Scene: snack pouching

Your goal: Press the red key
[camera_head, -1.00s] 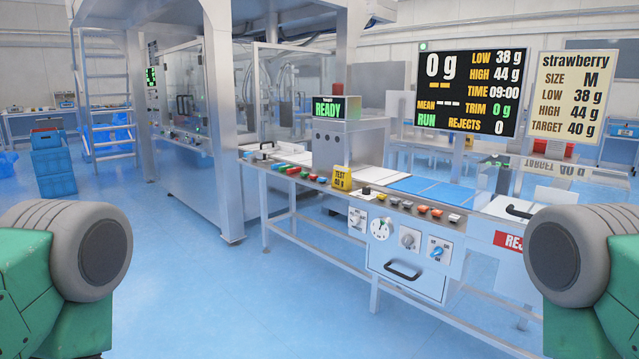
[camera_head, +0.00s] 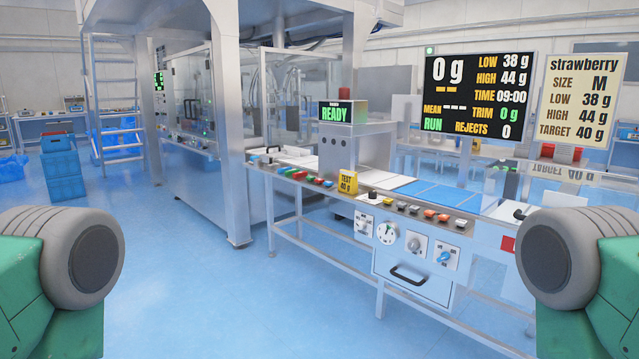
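A line of small coloured keys runs along the front rail of the checkweigher bench. Red keys (camera_head: 300,175) show in the left group, beside green and blue ones. Orange-red keys (camera_head: 443,217) show in the right group, beside grey and yellow ones. At this distance I cannot tell which single one is the red key. Nothing of mine touches the keys. Only my green and grey arm parts show at the lower left and lower right edges. Both grippers are out of view.
A yellow test block (camera_head: 348,183) stands between the key groups. Dials (camera_head: 387,233) and a drawer (camera_head: 405,285) are below. A display (camera_head: 479,97) reads 0 g and RUN; a small screen (camera_head: 336,113) reads READY. Blue floor (camera_head: 230,300) before the bench is clear.

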